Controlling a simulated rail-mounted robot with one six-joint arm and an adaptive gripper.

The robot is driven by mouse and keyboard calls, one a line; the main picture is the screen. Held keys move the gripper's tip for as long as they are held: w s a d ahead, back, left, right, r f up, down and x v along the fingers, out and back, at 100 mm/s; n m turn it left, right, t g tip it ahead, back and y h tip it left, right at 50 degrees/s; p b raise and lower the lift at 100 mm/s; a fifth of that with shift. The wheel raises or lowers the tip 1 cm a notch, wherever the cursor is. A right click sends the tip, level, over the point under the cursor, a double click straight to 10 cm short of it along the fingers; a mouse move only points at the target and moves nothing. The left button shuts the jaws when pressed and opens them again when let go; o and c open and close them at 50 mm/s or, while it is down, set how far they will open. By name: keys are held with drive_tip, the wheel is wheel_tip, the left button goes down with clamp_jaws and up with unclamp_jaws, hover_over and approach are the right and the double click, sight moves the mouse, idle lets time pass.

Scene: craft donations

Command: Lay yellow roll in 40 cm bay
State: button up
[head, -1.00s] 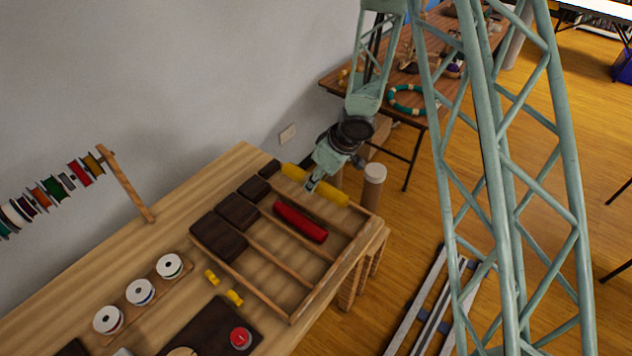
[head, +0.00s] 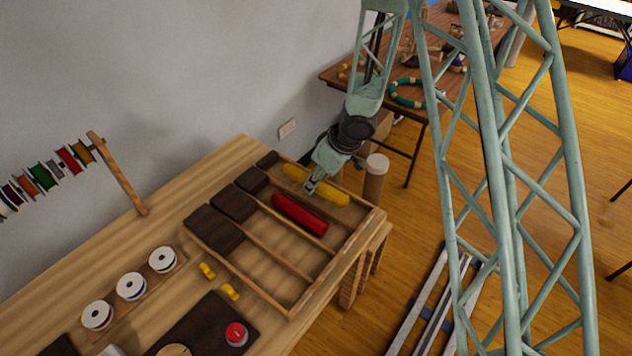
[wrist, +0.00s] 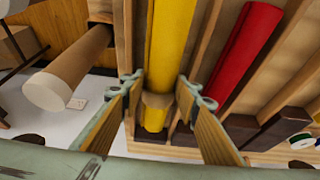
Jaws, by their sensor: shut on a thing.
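The yellow roll (head: 331,193) lies lengthwise in or just over the farthest bay of the wooden tray (head: 289,306). My gripper (head: 311,187) is shut on it, near its middle in the head view. In the wrist view the yellow roll (wrist: 169,45) runs between the two fingers (wrist: 160,95), in line with the bay walls. I cannot tell whether it touches the bay floor. The bays have dark blocks of different lengths at their left ends; the farthest has the smallest block (head: 268,159). No length marks are readable.
A red roll (head: 300,214) lies in the neighbouring bay; the nearer bays look empty. A brown tube with a pale end (head: 376,165) stands just beyond the tray's far side. White spools (head: 131,286) and yellow pieces (head: 230,291) are on the table to the left.

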drive_tip(key=shift+f+b, duration=0.3)
drive_tip(key=shift+f, duration=0.35)
drive_tip(key=o, duration=1.1)
drive_tip(key=shift+c, duration=0.2)
drive_tip(key=shift+r, duration=0.1)
drive_tip(key=shift+v, duration=5.85)
drive_tip(key=shift+d, duration=0.1)
